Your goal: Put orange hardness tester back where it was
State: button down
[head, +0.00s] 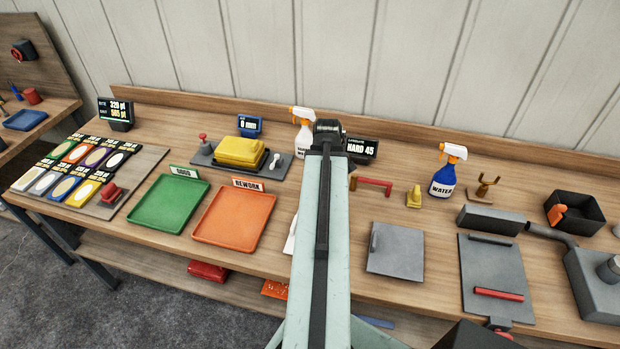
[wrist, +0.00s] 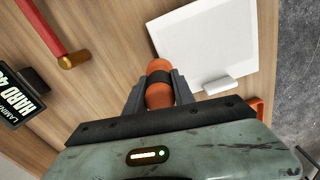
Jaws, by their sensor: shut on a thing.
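The orange hardness tester (wrist: 158,92), a rounded orange body with a dark band, is between the fingers of my gripper (wrist: 159,92) in the wrist view. The fingers are shut on it from both sides. Its far end points toward a white plate (wrist: 205,42); I cannot tell whether it touches the bench. The HARD 45 display (wrist: 16,97) stands at the left of the wrist view, and in the head view (head: 361,149) it is beside my arm's far end. My arm hides the gripper and tester in the head view.
A red bar (head: 373,184) and yellow weight (head: 414,197) stand right of my arm. A grey plate (head: 396,248) lies in front of them. The orange REWORK tray (head: 234,218) and green GOOD tray (head: 168,204) are left. A blue WATER bottle (head: 443,180) stands at right.

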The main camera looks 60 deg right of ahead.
jog(key=w+d, duration=0.3)
jog(key=w+d+f+b, duration=0.1)
jog(key=w+d, duration=0.2)
jog(key=w, duration=0.1)
jog(key=w+d, duration=0.3)
jog(key=w, duration=0.1)
jog(key=shift+w+d+f, duration=0.2)
jog(key=shift+w+d, duration=0.05)
jog(key=f+b, duration=0.4)
jog(key=shift+w+d, duration=0.15)
jog(key=shift+w, duration=0.05)
jog(key=shift+r, duration=0.2)
jog(key=shift+f, duration=0.1)
jog(key=c, duration=1.5)
grip_release()
jog(key=shift+f, duration=0.1)
jog(key=o, duration=0.4)
jog(key=shift+o, duration=0.2)
